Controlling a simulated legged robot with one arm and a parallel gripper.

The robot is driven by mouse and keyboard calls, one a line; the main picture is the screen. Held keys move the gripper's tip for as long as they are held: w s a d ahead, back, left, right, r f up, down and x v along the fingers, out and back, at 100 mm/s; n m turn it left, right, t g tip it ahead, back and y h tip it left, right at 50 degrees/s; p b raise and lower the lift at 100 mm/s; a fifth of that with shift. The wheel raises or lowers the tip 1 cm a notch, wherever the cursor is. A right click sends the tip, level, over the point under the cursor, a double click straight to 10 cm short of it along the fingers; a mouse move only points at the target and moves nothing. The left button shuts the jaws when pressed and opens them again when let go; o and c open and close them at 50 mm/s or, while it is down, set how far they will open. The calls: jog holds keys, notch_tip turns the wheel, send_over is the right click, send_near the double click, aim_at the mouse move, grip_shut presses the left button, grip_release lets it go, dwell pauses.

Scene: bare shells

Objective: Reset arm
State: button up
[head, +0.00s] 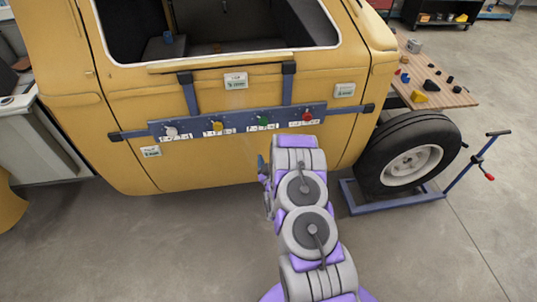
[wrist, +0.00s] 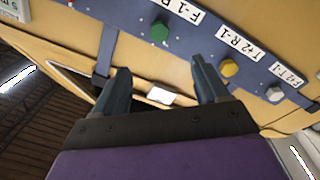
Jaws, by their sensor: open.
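My gripper (wrist: 160,85) shows in the wrist view with its two dark blue fingers spread apart and nothing between them. In the head view my purple and grey arm reaches forward, and the gripper is mostly hidden at its left side, low in front of the yellow vehicle body (head: 110,170). The blue panel (head: 240,122) on the vehicle carries a white knob (head: 171,131), a yellow knob (head: 217,126), a green knob (head: 264,121) and a red knob (head: 307,116). In the wrist view the green knob (wrist: 159,31), yellow knob (wrist: 229,68) and white knob (wrist: 274,93) lie beyond the fingers, apart from them.
A wheel (head: 410,160) stands right of the panel above a blue stand (head: 390,203). A wooden board (head: 455,97) with small loose parts is at the upper right. A grey cabinet (head: 50,150) is at the left. The floor (head: 150,245) in front is clear.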

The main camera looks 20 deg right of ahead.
dwell(0.4)
jog(key=w+a+r+g+y+b, duration=0.25)
jog(key=a+r+g, duration=0.2)
jog(key=a, duration=0.25)
jog(key=s+a+r+g+y, duration=0.3)
jog(key=s+a+r+g, duration=0.1)
jog(key=s+a+r, duration=0.25)
jog(key=s+a+r+m+g+b, duration=0.1)
jog(key=s+r+g, duration=0.2)
jog(key=s, duration=1.1)
jog(key=s+a+r+m+g+b, duration=0.1)
jog(key=s+r+g, duration=0.3)
jog(key=s, duration=1)
jog(key=s+a+r+m+g+b, duration=0.1)
jog(key=s+r, duration=0.4)
jog(key=s, duration=0.9)
jog(key=a+g+b, duration=0.1)
jog(key=g, duration=0.1)
jog(key=shift+m+g, duration=0.3)
jog(key=shift+g, duration=0.05)
